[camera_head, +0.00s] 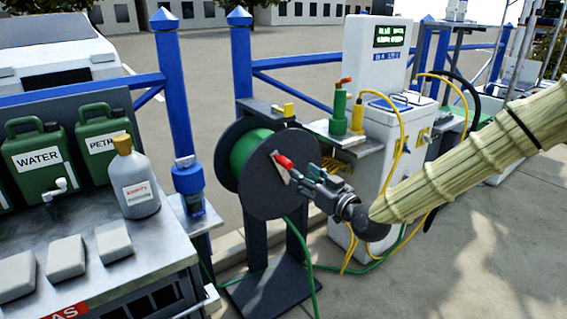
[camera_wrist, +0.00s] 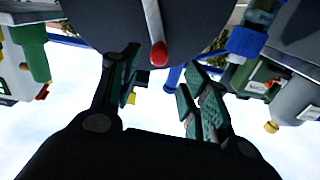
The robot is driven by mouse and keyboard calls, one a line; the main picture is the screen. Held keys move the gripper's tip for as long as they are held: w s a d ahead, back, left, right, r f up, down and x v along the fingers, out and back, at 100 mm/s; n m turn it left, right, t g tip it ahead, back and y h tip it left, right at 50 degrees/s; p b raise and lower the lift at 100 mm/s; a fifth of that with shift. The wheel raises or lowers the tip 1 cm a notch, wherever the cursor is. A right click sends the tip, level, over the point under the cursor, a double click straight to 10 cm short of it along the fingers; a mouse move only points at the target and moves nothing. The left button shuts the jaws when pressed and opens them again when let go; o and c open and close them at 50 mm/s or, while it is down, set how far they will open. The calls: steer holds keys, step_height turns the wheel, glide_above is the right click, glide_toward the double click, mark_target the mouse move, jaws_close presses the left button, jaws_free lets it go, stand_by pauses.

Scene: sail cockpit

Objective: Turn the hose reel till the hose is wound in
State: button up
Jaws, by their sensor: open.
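The hose reel (camera_head: 262,196) has a dark round side plate and stands on a dark post and base. Green hose (camera_head: 238,158) is wound behind the plate, and a loose length of green hose (camera_head: 303,262) hangs to the ground. A red crank handle (camera_head: 284,161) sticks out from the reel's face; it also shows in the wrist view (camera_wrist: 157,42). My gripper (camera_head: 302,175) is at the reel's face, just right of and below the handle. In the wrist view, the open fingers (camera_wrist: 155,90) stand apart, with the red handle tip between and beyond them, apparently untouched.
A bench at the left holds a grey bottle (camera_head: 137,185), a green water can (camera_head: 40,160) and grey blocks (camera_head: 66,258). A white cabinet (camera_head: 385,135) with yellow hoses stands right of the reel. Blue posts and rails (camera_head: 172,90) run behind. Paved ground is clear at right.

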mark_target(283, 162)
steer(key=b+x, duration=0.1)
steer(key=x, duration=1)
steer(key=shift+d+b, duration=0.1)
steer(key=shift+b, duration=0.3)
jaws_close()
